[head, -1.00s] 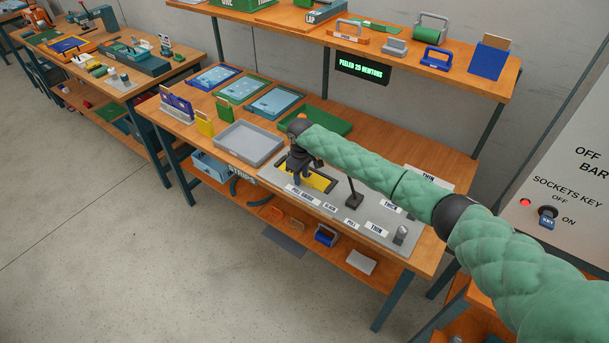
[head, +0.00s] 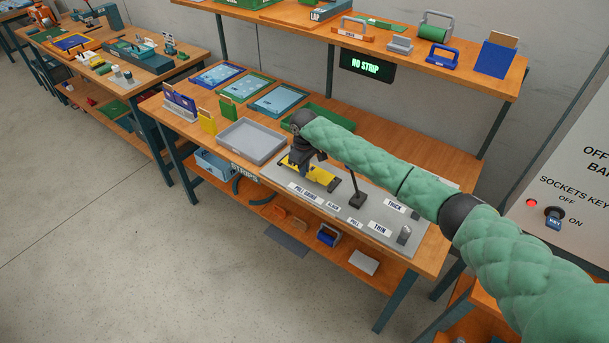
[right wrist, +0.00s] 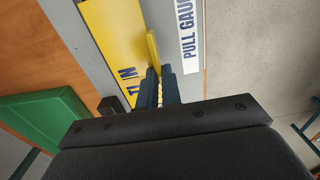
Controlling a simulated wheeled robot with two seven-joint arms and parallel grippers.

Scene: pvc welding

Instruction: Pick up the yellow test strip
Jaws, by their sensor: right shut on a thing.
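The yellow test strip (head: 319,175) is at the grey pull gauge plate (head: 375,215) in the head view, partly hidden by my right gripper (head: 301,168). In the right wrist view the strip (right wrist: 116,32) is a flat yellow piece with dark lettering, partly cut off by the frame. A thin upright yellow tab stands between the fingertips of my right gripper (right wrist: 158,88), which is shut on it. I cannot tell how far the strip is above the plate. My left gripper is not in view.
A grey tray (head: 251,141) lies left of the plate, and a black post (head: 356,190) stands right of the strip. A display (head: 367,66) under the shelf reads "NO STRIP". A green tray (head: 318,120) is behind my arm.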

